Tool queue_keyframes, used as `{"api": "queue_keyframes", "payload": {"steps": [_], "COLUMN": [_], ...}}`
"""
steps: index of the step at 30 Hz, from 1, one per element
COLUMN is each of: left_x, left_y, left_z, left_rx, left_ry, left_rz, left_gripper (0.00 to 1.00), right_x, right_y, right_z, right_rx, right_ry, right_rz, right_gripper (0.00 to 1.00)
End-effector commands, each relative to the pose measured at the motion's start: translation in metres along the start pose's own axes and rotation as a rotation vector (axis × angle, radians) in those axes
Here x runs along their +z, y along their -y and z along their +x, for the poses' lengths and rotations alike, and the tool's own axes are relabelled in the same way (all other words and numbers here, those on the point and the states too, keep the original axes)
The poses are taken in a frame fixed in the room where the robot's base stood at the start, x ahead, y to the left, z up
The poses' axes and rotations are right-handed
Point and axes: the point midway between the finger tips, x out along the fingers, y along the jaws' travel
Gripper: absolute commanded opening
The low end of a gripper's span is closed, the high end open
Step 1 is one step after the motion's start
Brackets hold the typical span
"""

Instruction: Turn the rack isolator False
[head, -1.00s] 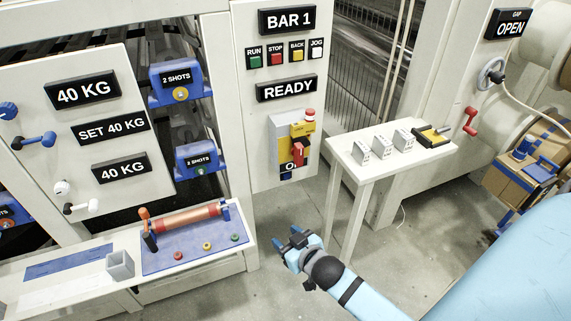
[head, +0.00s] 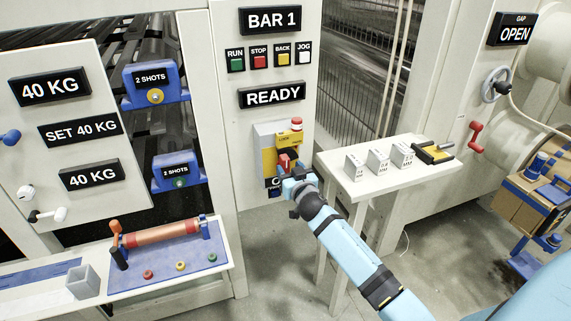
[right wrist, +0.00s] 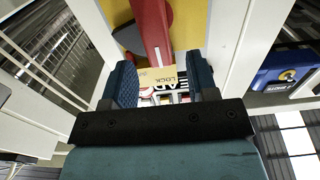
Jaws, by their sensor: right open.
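The rack isolator (head: 265,135) is a grey box low on the white panel under the READY sign. It has a yellow plate (head: 284,142) marked LOCK and a red handle (head: 284,161). My right gripper (head: 289,180) is just in front of and below the handle, hiding the lower part of the box and its label. In the right wrist view, the open fingers (right wrist: 160,82) have the red handle (right wrist: 150,28) ahead of them, with the yellow plate (right wrist: 192,28) behind it. I cannot tell whether the fingers touch the handle. My left gripper is not in view.
A white side table (head: 345,182) with several small grey blocks stands to the right of the panel. Push buttons (head: 268,55) are above. A bench with a copper-coloured roller (head: 160,232) is at lower left. Open floor lies below the panel.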

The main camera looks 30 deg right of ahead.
Motion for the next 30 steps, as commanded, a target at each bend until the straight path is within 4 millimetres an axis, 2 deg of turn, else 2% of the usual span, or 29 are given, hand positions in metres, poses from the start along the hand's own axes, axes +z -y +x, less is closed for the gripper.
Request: {"api": "queue_keyframes", "payload": {"steps": [3,7,18,19,25,30], "left_x": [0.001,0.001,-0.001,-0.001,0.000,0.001], "left_y": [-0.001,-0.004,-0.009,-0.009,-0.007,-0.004], "left_z": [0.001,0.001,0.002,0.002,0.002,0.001], "left_rx": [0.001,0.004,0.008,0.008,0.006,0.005], "left_ry": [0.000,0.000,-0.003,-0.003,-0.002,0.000], "left_rz": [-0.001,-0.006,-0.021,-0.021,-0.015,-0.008], "left_gripper": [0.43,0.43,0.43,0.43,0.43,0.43], "right_x": [-0.001,0.000,0.000,0.000,0.000,0.001], "right_y": [0.000,0.000,0.000,0.000,0.000,0.000], "right_z": [0.020,0.033,0.039,0.039,0.039,0.039], "right_rx": [0.000,0.000,0.000,0.000,0.000,0.000], "right_ry": [-0.001,-0.001,0.001,0.001,0.001,0.001], "right_rz": [-0.002,-0.001,-0.001,-0.001,-0.001,-0.004], "right_gripper": [0.53,0.53,0.53,0.51,0.05,0.04]}}
